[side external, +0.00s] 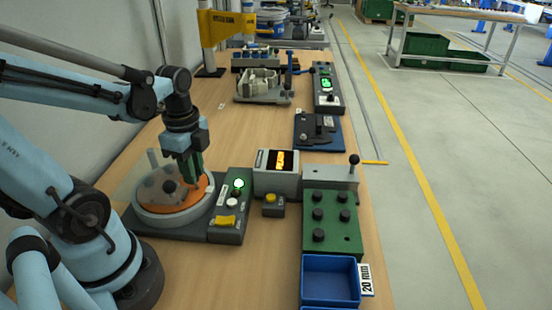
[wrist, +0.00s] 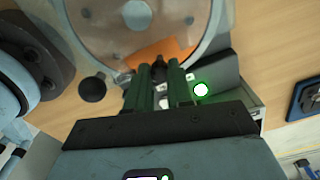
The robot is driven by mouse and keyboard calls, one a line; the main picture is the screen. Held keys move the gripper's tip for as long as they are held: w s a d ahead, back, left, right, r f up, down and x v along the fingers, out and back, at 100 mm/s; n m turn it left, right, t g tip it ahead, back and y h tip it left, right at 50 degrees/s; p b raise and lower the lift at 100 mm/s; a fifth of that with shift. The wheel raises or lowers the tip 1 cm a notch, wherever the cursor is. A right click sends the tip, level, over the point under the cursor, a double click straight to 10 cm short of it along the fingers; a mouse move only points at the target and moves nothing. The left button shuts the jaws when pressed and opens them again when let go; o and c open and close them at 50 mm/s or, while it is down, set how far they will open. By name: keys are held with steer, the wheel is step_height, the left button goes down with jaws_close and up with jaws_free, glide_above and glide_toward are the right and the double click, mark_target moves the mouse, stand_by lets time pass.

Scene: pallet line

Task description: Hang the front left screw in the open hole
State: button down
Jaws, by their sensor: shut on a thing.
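My gripper (side external: 190,172) is over the right side of the round turntable (side external: 172,217), with its green fingers pointing down. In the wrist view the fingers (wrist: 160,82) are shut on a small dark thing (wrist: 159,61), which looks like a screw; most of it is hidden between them. The turntable has an orange top (side external: 203,184) and carries a grey workpiece (side external: 158,191) with dark round spots. I cannot tell which spot is the open hole, nor whether the screw touches the workpiece. Several black screw heads (side external: 318,236) stand in the green block (side external: 332,225).
A clear upright panel (side external: 136,176) stands at the turntable's left. A control box (side external: 232,208) with a lit green button is close on its right. A small display box (side external: 277,174), a blue bin (side external: 331,280) and a lever (side external: 354,166) stand further right. A black knob (wrist: 92,88) is left of the fingers.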

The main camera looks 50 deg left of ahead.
steer(key=shift+f, duration=0.9)
steer(key=shift+f, duration=0.4)
steer(key=c, duration=1.3)
jaws_free()
step_height(320, 180, up, 13)
steer(key=shift+w+d+f+n+t, duration=0.75)
steer(key=shift+w+d+n+t, duration=0.45)
steer(key=shift+d+n, duration=0.6)
steer(key=shift+w+d+f+n+t, duration=0.8)
steer(key=shift+w+d+n+t, duration=0.5)
steer(key=shift+n, duration=0.9)
steer(key=shift+w+d+f+n+t, duration=0.75)
steer(key=shift+w+d+n+t, duration=0.4)
steer(key=shift+d+n, duration=0.7)
